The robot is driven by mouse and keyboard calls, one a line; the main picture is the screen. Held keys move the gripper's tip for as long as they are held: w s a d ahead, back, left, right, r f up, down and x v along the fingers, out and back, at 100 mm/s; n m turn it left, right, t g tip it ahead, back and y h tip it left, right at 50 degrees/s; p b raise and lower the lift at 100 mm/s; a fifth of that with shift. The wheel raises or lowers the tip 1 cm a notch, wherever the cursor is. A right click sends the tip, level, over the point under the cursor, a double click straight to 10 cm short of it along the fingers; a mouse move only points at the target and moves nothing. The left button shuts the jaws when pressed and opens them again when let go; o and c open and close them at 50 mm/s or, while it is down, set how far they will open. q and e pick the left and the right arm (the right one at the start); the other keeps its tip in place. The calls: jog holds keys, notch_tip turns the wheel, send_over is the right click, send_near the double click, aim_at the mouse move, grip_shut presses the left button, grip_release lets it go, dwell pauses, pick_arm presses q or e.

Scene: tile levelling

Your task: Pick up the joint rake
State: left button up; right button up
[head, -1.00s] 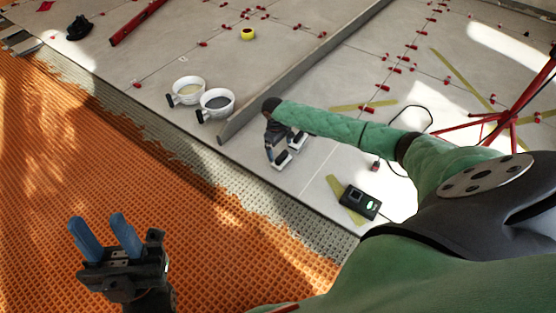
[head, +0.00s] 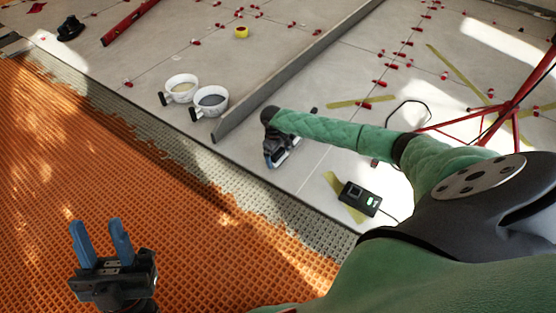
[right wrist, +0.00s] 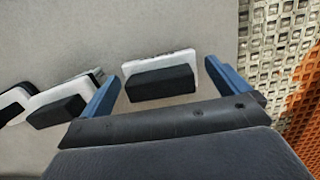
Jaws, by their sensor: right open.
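Several small tools with white bodies and black blocks lie on the grey tiles in the right wrist view; I cannot tell for sure which is the joint rake. One white-and-black tool (right wrist: 160,84) lies between the blue fingers of my open right gripper (right wrist: 162,72), with a gap to each finger. A second such tool (right wrist: 58,108) lies just outside the left finger. In the head view my right gripper (head: 280,150) hangs low over the tiles and mostly hides these tools. My left gripper (head: 98,235) is open and empty above the orange mat.
A black device (head: 359,198) lies on the tile to the right, near red tripod legs (head: 510,95). The orange mat (head: 100,160) is clear.

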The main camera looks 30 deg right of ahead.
jog(key=shift+s+f, duration=0.1)
jog(key=shift+f, duration=0.45)
jog(key=c, duration=0.9)
